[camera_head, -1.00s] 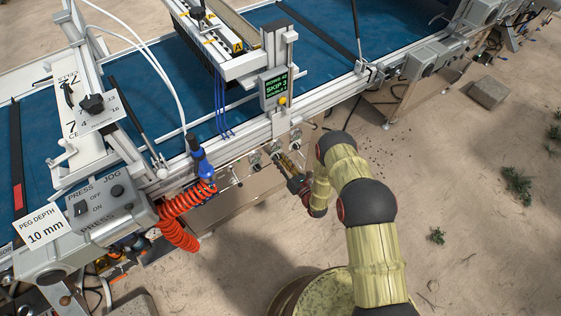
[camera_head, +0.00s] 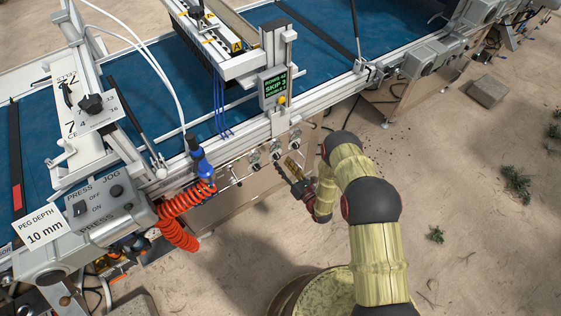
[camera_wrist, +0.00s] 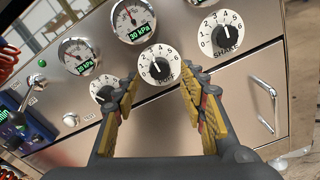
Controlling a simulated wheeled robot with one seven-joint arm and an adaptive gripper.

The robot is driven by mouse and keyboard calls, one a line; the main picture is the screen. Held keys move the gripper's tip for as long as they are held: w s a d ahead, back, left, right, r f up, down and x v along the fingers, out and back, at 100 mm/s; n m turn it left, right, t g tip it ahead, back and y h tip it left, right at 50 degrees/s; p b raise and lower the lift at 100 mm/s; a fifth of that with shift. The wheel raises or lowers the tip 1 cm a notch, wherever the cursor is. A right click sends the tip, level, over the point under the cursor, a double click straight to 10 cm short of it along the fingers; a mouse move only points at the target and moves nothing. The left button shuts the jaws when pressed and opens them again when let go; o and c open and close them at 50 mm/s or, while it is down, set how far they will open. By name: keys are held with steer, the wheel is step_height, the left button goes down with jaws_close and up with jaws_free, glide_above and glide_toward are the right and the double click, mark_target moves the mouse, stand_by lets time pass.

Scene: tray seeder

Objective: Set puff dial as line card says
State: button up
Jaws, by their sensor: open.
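In the wrist view, the middle dial (camera_wrist: 160,66) has a white numbered face and a black knob; its label is partly hidden but starts like "PU". Its white pointer leans to the upper left, seemingly near 2. My gripper (camera_wrist: 161,75) is open and empty, its two fingers spread on either side of the lower part of this dial; I cannot tell whether they touch it. In the head view, my gripper (camera_head: 287,179) is beside the machine's front panel, where the dials are small. No card labelled as the line card can be made out.
The SHAKE dial (camera_wrist: 227,35) is to the right, another dial (camera_wrist: 102,88) to the left. A display (camera_head: 275,87) shows ROWS 42, SKIP 3 and an unclear line. A red coiled hose (camera_head: 180,215) hangs left; sand is open at right.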

steer(key=v, duration=0.8)
steer(key=shift+s+d, duration=0.25)
steer(key=shift+s, duration=0.05)
